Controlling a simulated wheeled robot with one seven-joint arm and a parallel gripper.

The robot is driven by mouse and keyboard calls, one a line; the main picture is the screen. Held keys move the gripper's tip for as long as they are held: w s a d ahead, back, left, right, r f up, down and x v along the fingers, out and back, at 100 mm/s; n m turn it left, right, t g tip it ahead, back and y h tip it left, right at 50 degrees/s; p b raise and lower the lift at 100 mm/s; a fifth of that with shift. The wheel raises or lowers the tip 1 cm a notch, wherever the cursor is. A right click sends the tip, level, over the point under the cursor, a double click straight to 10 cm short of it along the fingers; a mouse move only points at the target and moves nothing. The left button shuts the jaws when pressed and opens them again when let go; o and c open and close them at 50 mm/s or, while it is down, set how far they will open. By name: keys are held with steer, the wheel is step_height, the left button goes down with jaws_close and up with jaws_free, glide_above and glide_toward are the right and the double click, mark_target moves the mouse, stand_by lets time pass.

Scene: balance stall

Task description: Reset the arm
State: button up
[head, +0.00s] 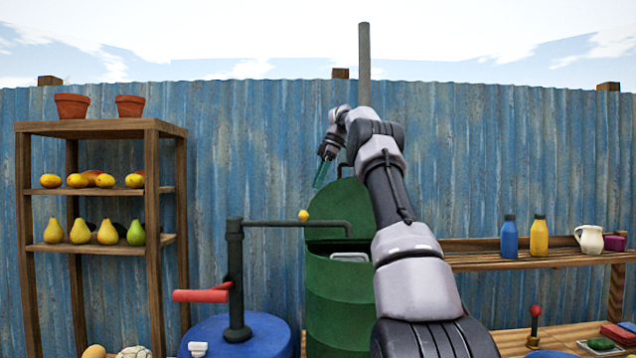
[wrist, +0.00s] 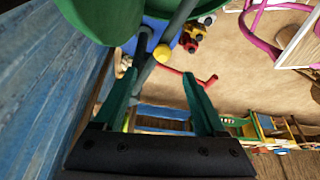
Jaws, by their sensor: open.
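My arm reaches up and away in the head view, with my gripper (head: 322,174) raised beside the open lid of a green barrel (head: 340,312). The gripper's green fingers point down and a little left. In the wrist view my gripper (wrist: 165,95) has its two green fingers spread apart, with nothing held between them. The green barrel (wrist: 88,18) also shows close by at the top left of the wrist view.
A dark pipe (head: 290,224) with a red handle (head: 203,295) stands on a blue drum (head: 238,338). A wooden shelf (head: 150,200) with fruit and pots is at left. A bench (head: 530,258) with bottles is at right. A blue corrugated wall (head: 470,160) closes the back.

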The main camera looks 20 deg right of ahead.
steer(key=s+a+r+m+t+h, duration=0.1)
steer(key=s+a+r+m, duration=0.25)
steer(key=s+a, duration=0.45)
steer(key=s+a+r+m+t+h, duration=0.1)
steer(key=s+a+r+m, duration=0.2)
steer(key=s+a+m, duration=0.5)
steer(key=s+a+f+m+t, duration=0.1)
steer(key=s+f+m+t, duration=0.1)
steer(key=s+f+m, duration=0.2)
steer(key=s+a+f+m+t, duration=0.1)
steer(key=s+f+m, duration=0.3)
steer(key=s+f, duration=0.6)
steer(key=s+t, duration=0.1)
steer(key=s, duration=1)
steer(key=shift+s+a, duration=0.3)
